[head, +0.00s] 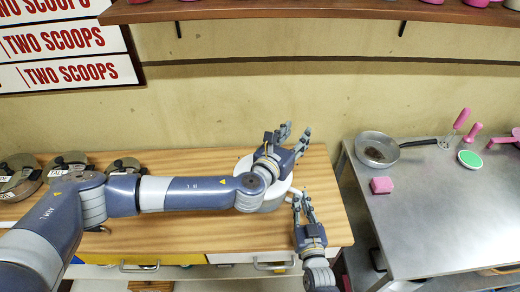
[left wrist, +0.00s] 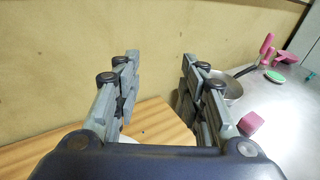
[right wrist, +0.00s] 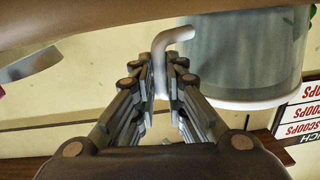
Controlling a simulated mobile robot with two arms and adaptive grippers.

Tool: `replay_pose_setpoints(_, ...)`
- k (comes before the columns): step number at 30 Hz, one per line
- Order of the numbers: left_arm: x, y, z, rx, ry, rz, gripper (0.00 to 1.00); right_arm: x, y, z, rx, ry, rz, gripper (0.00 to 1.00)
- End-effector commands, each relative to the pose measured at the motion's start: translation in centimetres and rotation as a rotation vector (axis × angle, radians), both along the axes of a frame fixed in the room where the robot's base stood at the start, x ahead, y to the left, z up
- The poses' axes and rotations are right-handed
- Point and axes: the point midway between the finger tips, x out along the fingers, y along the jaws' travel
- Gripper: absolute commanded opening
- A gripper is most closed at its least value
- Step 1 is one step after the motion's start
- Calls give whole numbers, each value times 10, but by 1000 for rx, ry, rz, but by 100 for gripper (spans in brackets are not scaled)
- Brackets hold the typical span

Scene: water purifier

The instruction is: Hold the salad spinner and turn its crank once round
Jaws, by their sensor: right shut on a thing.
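The salad spinner (head: 274,192) is a round white thing near the right end of the wooden table. My left arm covers part of it in the head view. In the right wrist view its see-through bowl (right wrist: 240,55) shows upside down, with a white rim and a bit of green. A white bent handle (right wrist: 165,50) stands beside the bowl. My right gripper (head: 302,200) is at the spinner's front right, shut on this handle; its fingers (right wrist: 160,85) flank it. My left gripper (head: 296,136) is above the spinner, fingers apart (left wrist: 158,75) and empty. The crank cannot be made out.
Several metal pots (head: 65,168) stand at the table's left. A metal counter (head: 440,215) on the right holds a pan (head: 377,149), a pink block (head: 381,185) and a green-topped round item (head: 470,159). The wall is close behind. The table between pots and spinner looks mostly clear.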

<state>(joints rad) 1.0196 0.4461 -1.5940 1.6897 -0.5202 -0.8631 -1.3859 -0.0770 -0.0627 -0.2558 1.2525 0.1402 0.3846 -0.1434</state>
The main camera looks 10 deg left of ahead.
Motion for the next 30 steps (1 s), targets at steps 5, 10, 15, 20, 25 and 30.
replay_pose_setpoints(5, -31, 52, -31, 29, 120, 198, 38, 0, 0, 0, 0, 1, 0, 0)
replay_pose_setpoints(10, -57, 86, -51, 78, 206, 318, 38, 0, 0, 0, 0, 1, 0, 0)
replay_pose_setpoints(15, -67, 101, -59, 105, 242, 367, 38, 0, 0, 0, 0, 0, 0, 0)
replay_pose_setpoints(20, -56, 102, -65, 110, 246, 375, 38, 0, 0, 0, 0, 0, 0, 0)
replay_pose_setpoints(25, -28, 101, -76, 110, 243, 375, 38, 0, 0, 0, 0, 0, 0, 0)
replay_pose_setpoints(30, 1, 100, -87, 109, 243, 375, 38, 0, 0, 0, 0, 0, 0, 0)
